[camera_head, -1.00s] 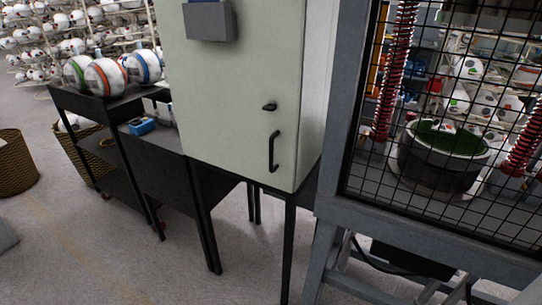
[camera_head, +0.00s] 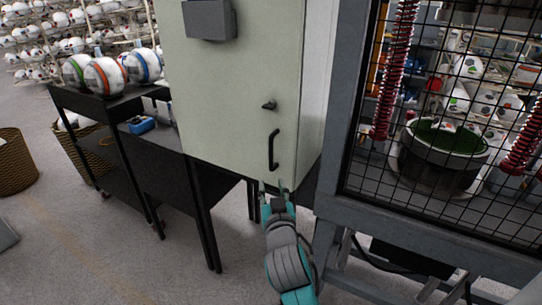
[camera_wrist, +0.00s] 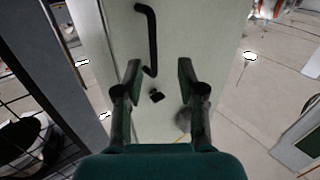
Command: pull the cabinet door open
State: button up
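The pale grey-green cabinet door (camera_head: 222,85) is closed in the head view. Its black bar handle (camera_head: 273,150) is near the lower right of the door, with a small black latch (camera_head: 269,105) above it. My gripper (camera_head: 273,190) is just below the handle, near the door's lower edge, and is empty. In the wrist view the two fingers of my gripper (camera_wrist: 160,82) stand apart with the door (camera_wrist: 170,40) beyond them. The handle (camera_wrist: 152,40) and the latch (camera_wrist: 156,96) also show there, the handle partly ahead of the fingertips and not held.
A grey-framed press with a mesh guard (camera_head: 440,130) stands close at the right. A black cart (camera_head: 85,110) with several balls is at the left, and a wicker basket (camera_head: 15,165) stands at the far left. Open floor (camera_head: 110,265) lies in front.

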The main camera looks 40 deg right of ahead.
aim_at(271, 156)
jog(key=shift+m+h, duration=0.3)
jog(key=shift+m, duration=0.1)
jog(key=x, duration=0.4)
jog(key=r+x, duration=0.1)
jog(key=x, duration=0.3)
jog(key=r+x, duration=0.1)
jog(key=x, duration=0.3)
jog(key=shift+s+d, duration=0.1)
jog(key=shift+d, duration=0.3)
grip_shut()
